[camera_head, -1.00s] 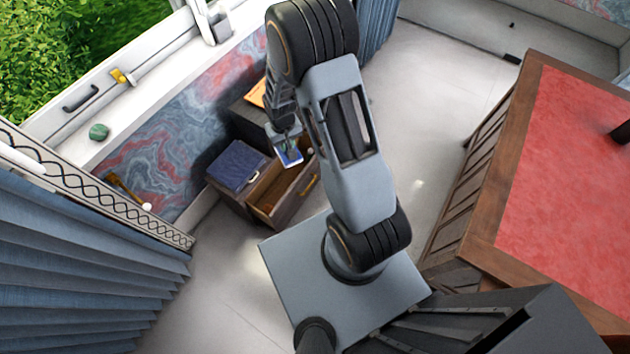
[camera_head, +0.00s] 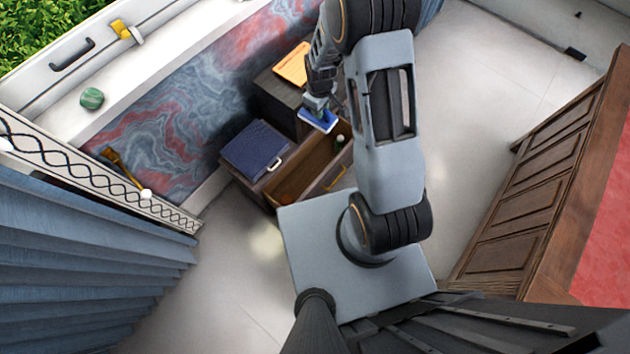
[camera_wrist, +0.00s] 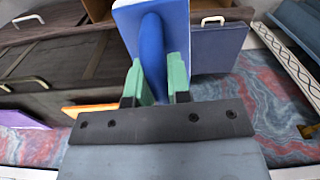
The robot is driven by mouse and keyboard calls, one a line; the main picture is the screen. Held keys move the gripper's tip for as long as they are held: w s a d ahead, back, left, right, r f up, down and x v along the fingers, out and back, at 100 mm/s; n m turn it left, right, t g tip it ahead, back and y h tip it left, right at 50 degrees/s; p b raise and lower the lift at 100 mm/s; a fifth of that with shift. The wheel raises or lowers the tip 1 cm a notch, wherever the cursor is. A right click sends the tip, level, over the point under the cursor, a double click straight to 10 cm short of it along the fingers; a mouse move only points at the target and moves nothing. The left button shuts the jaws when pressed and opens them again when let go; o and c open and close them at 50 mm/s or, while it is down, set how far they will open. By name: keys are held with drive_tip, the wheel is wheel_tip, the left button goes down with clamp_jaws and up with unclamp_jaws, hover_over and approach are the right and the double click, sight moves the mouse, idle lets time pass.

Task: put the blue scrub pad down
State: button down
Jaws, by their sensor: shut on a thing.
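The blue scrub pad (camera_head: 319,121) has a blue back and handle with a pale edge. My gripper (camera_head: 317,104) holds it above the far side of the open drawer (camera_head: 297,172) of a dark cabinet. In the wrist view, the green fingertips of my gripper (camera_wrist: 157,78) are closed on the handle of the pad (camera_wrist: 150,42). The pad's underside is hidden, and I see no contact between it and the drawer.
A dark blue box or folder (camera_head: 252,150) lies left of the drawer, and a flat orange item (camera_head: 293,66) on the cabinet behind. A small white-and-green item (camera_head: 339,140) is at the drawer's right end. A green stone-like object (camera_head: 91,98) sits on the sill.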

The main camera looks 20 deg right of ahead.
drive_tip(key=w+f+n+b, duration=0.1)
drive_tip(key=f+n+b, duration=0.4)
drive_tip(key=f+b, duration=0.7)
drive_tip(key=w+f+n+b, duration=0.2)
drive_tip(key=f+n+b, duration=0.4)
drive_tip(key=f, duration=2)
drive_tip(key=w+f+n+b, duration=0.1)
drive_tip(key=f+n+b, duration=0.5)
drive_tip(key=f+b, duration=1.3)
drive_tip(key=shift+w+f, duration=0.1)
drive_tip(key=shift+w, duration=0.2)
drive_tip(key=shift+f, duration=0.1)
drive_tip(key=shift+f+b, duration=0.15)
drive_tip(key=shift+b, duration=0.15)
drive_tip(key=c, duration=1.1)
unclamp_jaws()
drive_tip(key=shift+o, duration=0.2)
